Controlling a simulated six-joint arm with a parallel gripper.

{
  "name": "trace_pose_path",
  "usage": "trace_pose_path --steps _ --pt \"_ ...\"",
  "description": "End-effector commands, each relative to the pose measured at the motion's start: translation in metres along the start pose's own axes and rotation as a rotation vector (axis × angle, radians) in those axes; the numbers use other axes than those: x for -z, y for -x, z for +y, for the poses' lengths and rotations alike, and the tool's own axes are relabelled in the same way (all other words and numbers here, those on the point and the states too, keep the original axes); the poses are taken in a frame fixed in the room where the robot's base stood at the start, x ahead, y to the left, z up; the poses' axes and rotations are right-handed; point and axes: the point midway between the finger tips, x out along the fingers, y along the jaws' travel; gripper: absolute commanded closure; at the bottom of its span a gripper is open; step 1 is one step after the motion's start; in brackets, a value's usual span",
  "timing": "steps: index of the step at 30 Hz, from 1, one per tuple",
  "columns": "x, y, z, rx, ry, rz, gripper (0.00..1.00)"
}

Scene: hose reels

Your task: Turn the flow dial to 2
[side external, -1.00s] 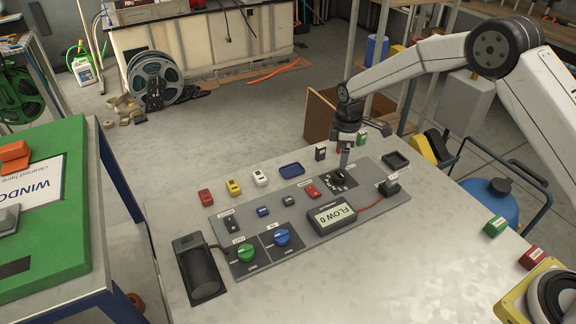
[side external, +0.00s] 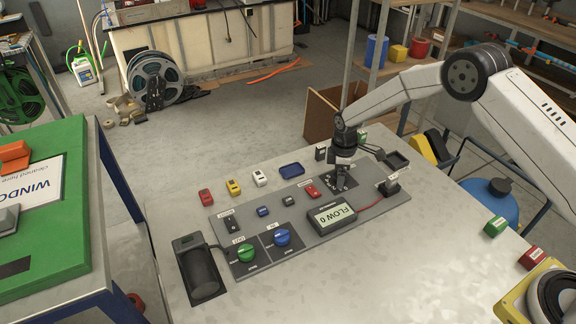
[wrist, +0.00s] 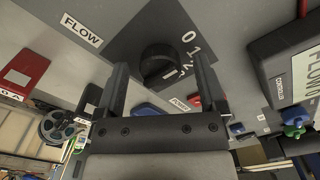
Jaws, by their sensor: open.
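The flow dial (wrist: 160,63) is a black round knob on a dark plate with the numbers 0, 1 and more beside it. A "FLOW" label (wrist: 82,29) sits next to the plate. My gripper (wrist: 158,72) is open, with one finger on each side of the dial in the wrist view; I cannot tell whether they touch it. In the side view my gripper (side external: 340,186) is down at the dial plate and hides most of the dial. The display box (side external: 332,213) reads "FLOW 0".
The grey panel (side external: 300,236) also bears a green knob (side external: 247,252), a blue knob (side external: 282,237) and a red block (side external: 312,191).

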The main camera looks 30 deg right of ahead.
Motion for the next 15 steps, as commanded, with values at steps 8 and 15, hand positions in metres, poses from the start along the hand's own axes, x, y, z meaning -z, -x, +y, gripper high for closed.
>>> trace_pose_path --steps 8,15 --pt "0.0000 -0.0005 0.0000 0.000 0.000 0.000 0.20" --pt "0.0000 -0.0004 0.0000 0.000 0.000 0.000 0.96"
